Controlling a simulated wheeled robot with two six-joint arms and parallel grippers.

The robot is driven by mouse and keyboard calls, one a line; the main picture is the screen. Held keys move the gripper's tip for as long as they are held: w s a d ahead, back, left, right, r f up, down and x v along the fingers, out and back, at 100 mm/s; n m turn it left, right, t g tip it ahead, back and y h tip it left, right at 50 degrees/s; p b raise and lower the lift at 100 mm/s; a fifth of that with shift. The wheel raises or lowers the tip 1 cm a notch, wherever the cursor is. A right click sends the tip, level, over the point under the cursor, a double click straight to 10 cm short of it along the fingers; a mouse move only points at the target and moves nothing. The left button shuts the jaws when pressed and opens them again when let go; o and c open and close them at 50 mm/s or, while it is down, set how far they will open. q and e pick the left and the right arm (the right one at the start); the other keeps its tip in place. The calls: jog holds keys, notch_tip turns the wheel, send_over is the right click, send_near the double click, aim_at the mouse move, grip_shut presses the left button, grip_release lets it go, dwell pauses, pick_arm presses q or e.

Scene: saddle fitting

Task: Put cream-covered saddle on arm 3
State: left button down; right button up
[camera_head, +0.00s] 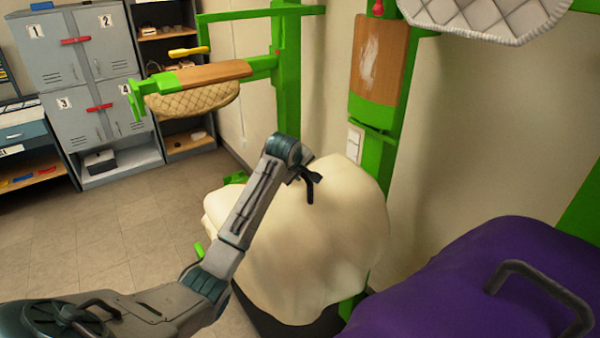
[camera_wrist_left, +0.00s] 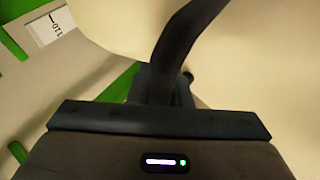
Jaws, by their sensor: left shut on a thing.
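The cream-covered saddle (camera_head: 310,245) is in the middle of the head view, its cloth hanging down over a dark lower edge. My left gripper (camera_head: 304,174) is at its top, shut on the dark curved handle (camera_head: 310,190) of this saddle. In the left wrist view the dark handle (camera_wrist_left: 178,45) rises from between the jaws, in front of the cream cover (camera_wrist_left: 250,70). The fingertips are mostly hidden. A green arm (camera_head: 265,64) with a quilted pad (camera_head: 195,99) stands out from the post at upper left; I cannot read its number. My right gripper is not in view.
A purple-covered saddle (camera_head: 480,285) with a dark handle fills the lower right. A white quilted pad (camera_head: 490,15) hangs at upper right. A green post (camera_head: 375,150) with a wooden panel stands behind the cream saddle. Grey lockers (camera_head: 85,85) stand far left; the floor before them is clear.

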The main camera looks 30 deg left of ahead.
pick_arm(q)
jog(key=c, duration=1.3)
grip_release()
jog(key=shift+r, duration=0.2)
jog(key=shift+o, duration=0.2)
jog(key=shift+s+d+f, duration=0.1)
jog(key=shift+f, duration=0.15)
jog(key=shift+s+r+b, duration=0.25)
jog(key=shift+r+b, duration=0.15)
jog(key=b+v, duration=0.3)
jog(key=v, duration=0.7)
jog(key=shift+r, duration=0.1)
